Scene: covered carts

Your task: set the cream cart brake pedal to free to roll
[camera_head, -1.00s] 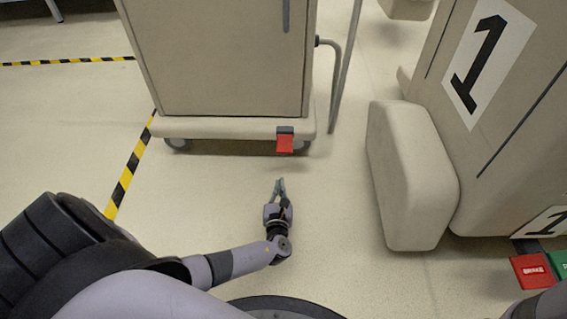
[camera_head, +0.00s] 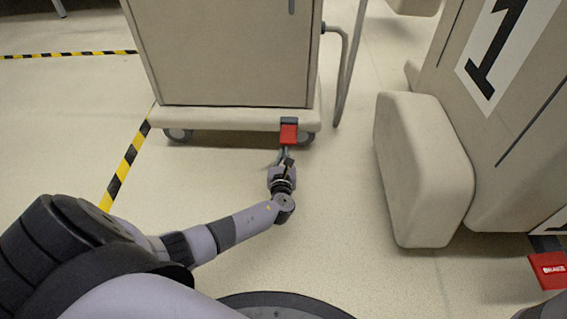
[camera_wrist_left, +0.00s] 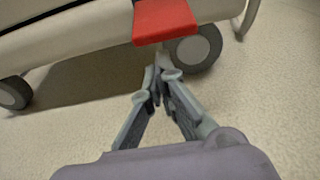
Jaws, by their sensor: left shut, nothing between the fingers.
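The cream cart (camera_head: 230,55) stands ahead of me, its base rail low over the floor. Its red brake pedal (camera_head: 289,134) sticks out from a dark mount at the right part of the front edge. The pedal also shows in the left wrist view (camera_wrist_left: 163,20), with a wheel behind it. My left gripper (camera_head: 284,156) is shut and empty, with its fingertips just below the pedal in the head view. In the left wrist view the fingertips (camera_wrist_left: 160,78) are below the pedal's front edge; whether they touch it I cannot tell. My right gripper is out of view.
A large beige unit marked 1 (camera_head: 530,120) with a rounded bumper (camera_head: 425,170) stands on the right. Another red pedal (camera_head: 549,270) lies at the lower right. Yellow-black tape (camera_head: 126,168) marks the floor on the left. The floor between is clear.

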